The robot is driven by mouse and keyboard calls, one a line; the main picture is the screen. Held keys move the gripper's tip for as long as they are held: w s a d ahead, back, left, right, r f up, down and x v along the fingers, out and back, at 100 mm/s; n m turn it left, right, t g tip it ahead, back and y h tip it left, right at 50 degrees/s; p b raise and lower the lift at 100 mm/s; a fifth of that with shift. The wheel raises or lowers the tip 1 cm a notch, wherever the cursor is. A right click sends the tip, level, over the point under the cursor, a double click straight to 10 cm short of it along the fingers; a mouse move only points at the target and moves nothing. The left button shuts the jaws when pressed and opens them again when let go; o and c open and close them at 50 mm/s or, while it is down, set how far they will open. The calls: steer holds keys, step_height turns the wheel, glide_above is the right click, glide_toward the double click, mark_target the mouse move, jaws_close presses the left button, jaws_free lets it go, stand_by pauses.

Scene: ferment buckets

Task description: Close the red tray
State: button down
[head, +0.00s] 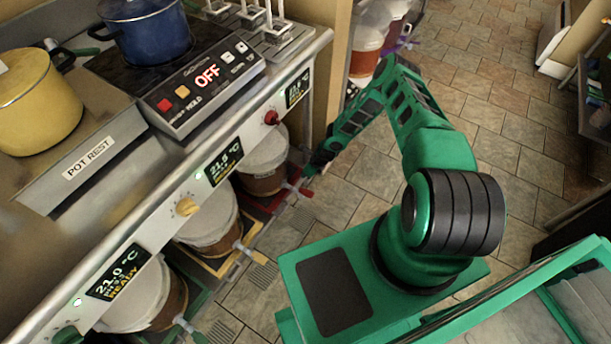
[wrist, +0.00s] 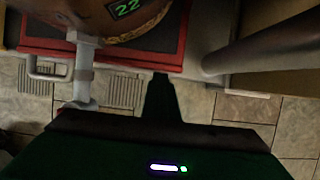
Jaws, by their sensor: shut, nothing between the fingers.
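The red tray (head: 267,202) sits low under the counter in the head view, part of it showing beyond the counter edge. A bucket (head: 264,163) of brown liquid stands on it, with a red-handled tap (head: 297,188) at its front. In the wrist view the tray (wrist: 178,50) fills the upper left, with a pale handle (wrist: 47,68) on its front and the bucket's tap hanging over that edge. My gripper (head: 318,163) is shut and empty by the tray; in the wrist view its fingertips (wrist: 160,78) are at the tray's front edge, right of the tap. I cannot tell whether they touch.
A yellow tray (head: 249,236) and a green tray (head: 200,300) with buckets are nearer along the counter. A grey rounded post or leg (wrist: 265,50) stands right of the red tray in the wrist view. The tiled floor (head: 345,205) in front is clear.

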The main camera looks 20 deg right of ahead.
steer(key=s+d+r, duration=0.4)
steer(key=s+r, duration=0.2)
steer(key=r, duration=0.2)
steer(key=shift+r, duration=0.4)
steer(key=shift+d, duration=0.15)
